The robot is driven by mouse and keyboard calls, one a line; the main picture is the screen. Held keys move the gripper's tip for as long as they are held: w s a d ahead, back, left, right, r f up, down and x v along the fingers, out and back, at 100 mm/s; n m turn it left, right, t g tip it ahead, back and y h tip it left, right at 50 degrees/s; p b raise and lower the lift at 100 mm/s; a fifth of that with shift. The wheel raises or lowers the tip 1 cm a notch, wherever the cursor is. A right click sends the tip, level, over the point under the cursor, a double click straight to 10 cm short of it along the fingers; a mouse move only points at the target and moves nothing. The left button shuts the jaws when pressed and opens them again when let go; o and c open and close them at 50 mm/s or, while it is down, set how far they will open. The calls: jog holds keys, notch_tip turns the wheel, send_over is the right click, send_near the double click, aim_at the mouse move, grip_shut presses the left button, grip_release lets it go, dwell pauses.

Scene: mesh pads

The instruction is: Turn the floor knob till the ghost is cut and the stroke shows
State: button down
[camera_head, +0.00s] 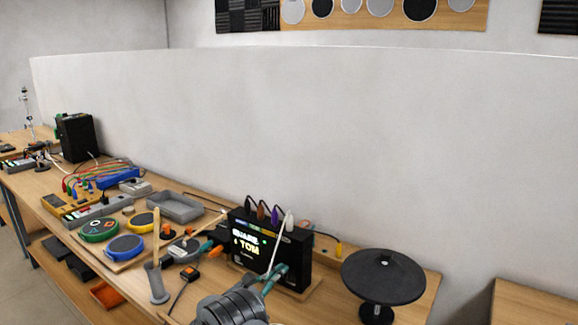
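A black module (296,262) stands on a wooden base near the table's front right. Its lit screen (246,243) shows a white line that looks like "SNARE" and a yellow line that looks like "TOM", with small green marks. My gripper (273,279) is at the lower right of the module's front face, with teal fingertips close to or against it. My grey wrist fills the bottom middle. I cannot make out the floor knob; the fingertips may hide it. Whether the fingers are shut on anything is too small to tell. No ghost or stroke mark is clear.
A black cymbal-like pad (383,276) stands right of the module. Several plugs (262,211) rise from its top, and a white cable (275,248) hangs across its front. Left are a grey tray (176,208), a blue round pad (125,247), a green one (99,230) and a grey cylinder (157,284).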

jog(key=p+v, duration=0.1)
jog(key=v, duration=0.5)
jog(key=shift+a, duration=0.25)
jog(key=shift+s, duration=0.1)
